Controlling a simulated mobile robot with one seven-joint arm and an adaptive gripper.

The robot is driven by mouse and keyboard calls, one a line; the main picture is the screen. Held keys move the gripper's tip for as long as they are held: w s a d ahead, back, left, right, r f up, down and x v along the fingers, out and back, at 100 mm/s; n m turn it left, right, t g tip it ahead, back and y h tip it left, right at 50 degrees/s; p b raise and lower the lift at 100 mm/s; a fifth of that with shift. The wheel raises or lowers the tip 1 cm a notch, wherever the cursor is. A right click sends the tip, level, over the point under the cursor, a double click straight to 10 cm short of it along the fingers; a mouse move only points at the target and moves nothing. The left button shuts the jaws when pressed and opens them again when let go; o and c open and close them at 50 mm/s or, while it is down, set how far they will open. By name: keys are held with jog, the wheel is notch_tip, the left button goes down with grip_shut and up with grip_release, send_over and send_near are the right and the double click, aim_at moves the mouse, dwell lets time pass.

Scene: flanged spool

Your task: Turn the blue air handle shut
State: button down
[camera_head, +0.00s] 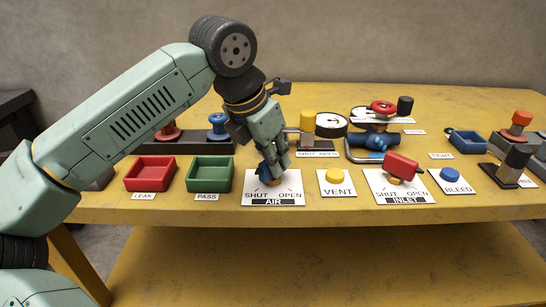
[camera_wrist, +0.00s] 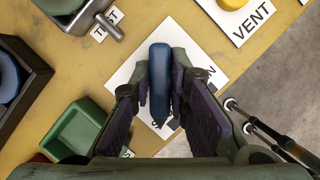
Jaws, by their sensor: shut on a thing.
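The blue air handle (camera_wrist: 160,70) stands over the white AIR plate (camera_head: 273,201), which is marked SHUT and OPEN. My gripper (camera_head: 272,172) is over this plate, pointing down. In the wrist view my gripper (camera_wrist: 160,88) has one finger on each side of the handle, shut on it. The handle runs up and down in that view, and its lower, narrow end is close to the S on the plate. The fingers hide most of the lettering there. In the head view my gripper hides the handle almost wholly.
The yellow VENT button (camera_head: 334,176) is just right, with the red INLET handle (camera_head: 402,166) and blue BLEED button (camera_head: 450,174) beyond. The green PASS tray (camera_head: 210,161) and red LEAK tray (camera_head: 150,160) are left. A gauge (camera_head: 331,124) and red-wheeled valve (camera_head: 382,107) stand behind.

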jog(key=c, duration=1.5)
grip_release()
jog(key=shift+c, duration=0.2)
jog(key=v, duration=1.2)
jog(key=shift+d, duration=0.15)
